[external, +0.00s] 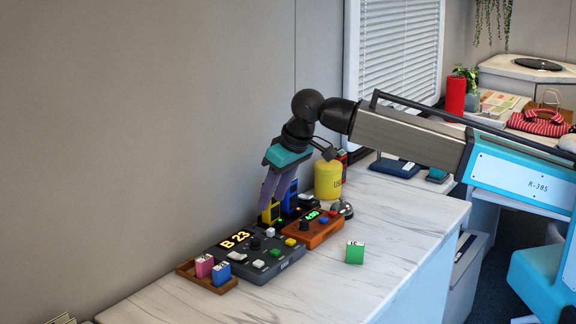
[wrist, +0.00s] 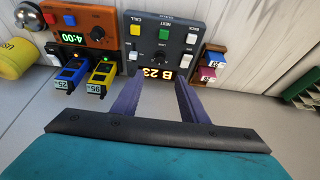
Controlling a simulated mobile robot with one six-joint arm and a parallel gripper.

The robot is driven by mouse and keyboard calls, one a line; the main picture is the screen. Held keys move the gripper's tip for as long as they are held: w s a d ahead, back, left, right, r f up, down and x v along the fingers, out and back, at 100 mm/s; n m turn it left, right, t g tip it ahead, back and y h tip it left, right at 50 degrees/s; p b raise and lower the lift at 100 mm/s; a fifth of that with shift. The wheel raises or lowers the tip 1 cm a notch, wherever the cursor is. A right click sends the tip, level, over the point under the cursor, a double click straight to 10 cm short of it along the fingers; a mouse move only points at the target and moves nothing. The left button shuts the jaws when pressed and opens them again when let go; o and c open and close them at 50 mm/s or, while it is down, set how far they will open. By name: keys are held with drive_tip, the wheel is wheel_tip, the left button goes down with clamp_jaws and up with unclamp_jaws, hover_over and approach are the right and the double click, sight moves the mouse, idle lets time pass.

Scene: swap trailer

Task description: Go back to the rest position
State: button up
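My gripper (external: 266,206) hangs at the end of the arm above the back of the marble counter, close to the wall. In the wrist view, the two purple fingers of my gripper (wrist: 160,86) stand apart with nothing held between them. Beyond them is the dark control panel (wrist: 162,42) with a lit "B 23" display. A yellow block (wrist: 101,76) and a blue block (wrist: 70,74) sit side by side in a dark holder, to the left of the fingers in the wrist view. In the external view, the fingers partly cover the yellow block.
A green block (external: 354,253) stands alone on the counter (external: 400,222). A wooden tray (external: 187,270) holds a pink and a blue block. An orange timer box (external: 313,230), a bell (external: 344,209) and a yellow canister (external: 328,179) stand near the arm. The counter's front right is clear.

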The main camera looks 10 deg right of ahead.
idle(0.6)
